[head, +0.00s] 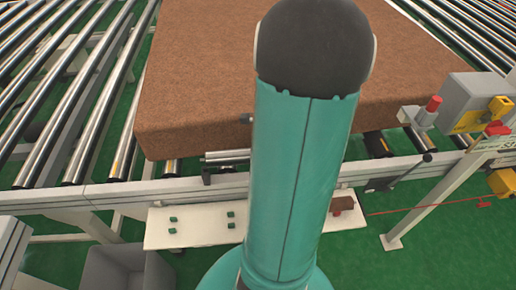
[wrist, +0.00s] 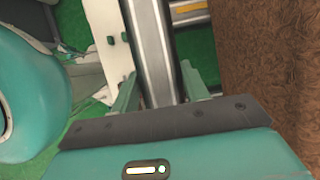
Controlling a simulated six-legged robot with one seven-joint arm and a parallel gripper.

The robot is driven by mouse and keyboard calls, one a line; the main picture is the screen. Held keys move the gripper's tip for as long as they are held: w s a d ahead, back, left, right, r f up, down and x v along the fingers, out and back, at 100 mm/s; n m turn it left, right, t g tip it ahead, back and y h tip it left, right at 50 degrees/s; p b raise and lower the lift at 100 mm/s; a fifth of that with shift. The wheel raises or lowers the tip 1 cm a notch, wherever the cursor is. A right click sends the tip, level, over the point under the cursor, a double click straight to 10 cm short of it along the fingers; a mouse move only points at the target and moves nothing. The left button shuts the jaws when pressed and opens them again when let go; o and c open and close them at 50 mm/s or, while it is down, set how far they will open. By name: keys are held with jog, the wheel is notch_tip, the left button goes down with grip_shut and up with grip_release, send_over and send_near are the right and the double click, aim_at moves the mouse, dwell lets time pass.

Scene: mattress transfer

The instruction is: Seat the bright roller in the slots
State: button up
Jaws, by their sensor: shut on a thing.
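The bright roller (wrist: 152,45) is a shiny metal cylinder running up the wrist view between the two teal fingers of my gripper (wrist: 158,92). My gripper is shut on it. In the head view a short stretch of bright roller (head: 228,156) shows at the mattress's front edge, left of my arm; the rest of it is hidden behind my arm. My gripper is also hidden there. A dark bracket (head: 207,176) sits on the front rail (head: 120,190) just below that stretch. I cannot tell whether the roller's ends touch the slots.
A brown mattress (head: 205,75) lies on the conveyor and stands close to my gripper's right in the wrist view (wrist: 270,70). Conveyor rollers (head: 75,135) lie at left. A white shelf (head: 195,235) and grey bin (head: 125,270) are below the rail. A control box (head: 470,95) is at right.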

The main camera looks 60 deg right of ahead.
jog(key=shift+s+f, duration=0.1)
jog(key=shift+f, duration=1.8)
jog(key=shift+f, duration=1.55)
dwell(0.5)
jog(key=o, duration=1.5)
jog(key=v, duration=1.4)
jog(key=shift+a, duration=0.1)
jog(key=shift+f, duration=0.1)
